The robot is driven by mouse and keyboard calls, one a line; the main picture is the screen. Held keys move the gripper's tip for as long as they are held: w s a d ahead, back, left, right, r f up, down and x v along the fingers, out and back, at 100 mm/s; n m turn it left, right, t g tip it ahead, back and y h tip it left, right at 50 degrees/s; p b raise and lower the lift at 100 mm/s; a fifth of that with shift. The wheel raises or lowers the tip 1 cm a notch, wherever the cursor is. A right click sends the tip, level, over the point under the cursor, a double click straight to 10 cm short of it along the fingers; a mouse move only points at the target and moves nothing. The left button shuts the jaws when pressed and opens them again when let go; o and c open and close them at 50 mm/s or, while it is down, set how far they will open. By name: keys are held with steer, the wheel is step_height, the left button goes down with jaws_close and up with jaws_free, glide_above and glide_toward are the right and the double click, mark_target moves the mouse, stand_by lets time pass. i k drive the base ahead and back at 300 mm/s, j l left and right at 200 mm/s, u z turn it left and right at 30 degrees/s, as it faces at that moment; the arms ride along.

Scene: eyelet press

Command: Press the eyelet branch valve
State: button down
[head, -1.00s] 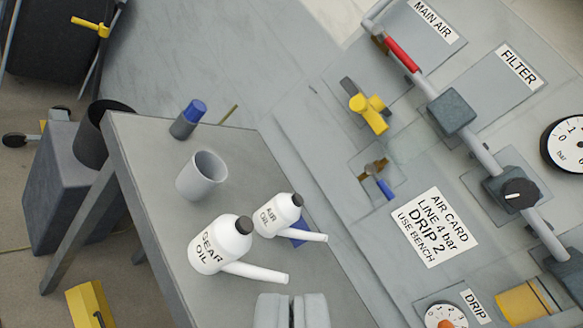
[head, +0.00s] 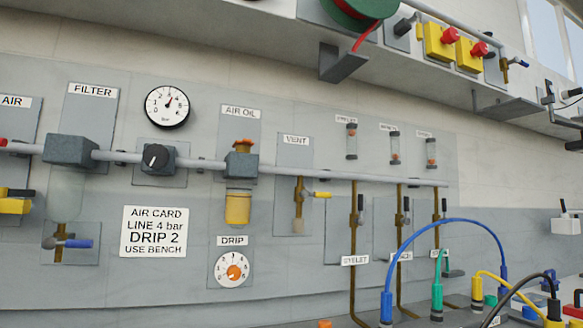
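The eyelet branch is a brass pipe (head: 353,285) that drops from the grey main air pipe on the wall panel. A white label reading EYELET (head: 355,260) sits across it. The eyelet branch valve (head: 359,204) is a small dark upright handle beside this pipe, just below the main pipe. It is too small to tell its exact setting. Two similar branches with dark handles stand to its right, the middle one (head: 405,204) and the right one (head: 444,206). My gripper is not in this view.
A yellow vent lever (head: 321,195), an air oil cup (head: 238,208), a drip dial (head: 233,269) and a round gauge (head: 167,106) are left of the branches. A blue hose (head: 440,220) arches in front at lower right. A green reel (head: 358,8) hangs above.

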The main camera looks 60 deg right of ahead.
mark_target(360, 220)
steer(key=z, duration=1.85)
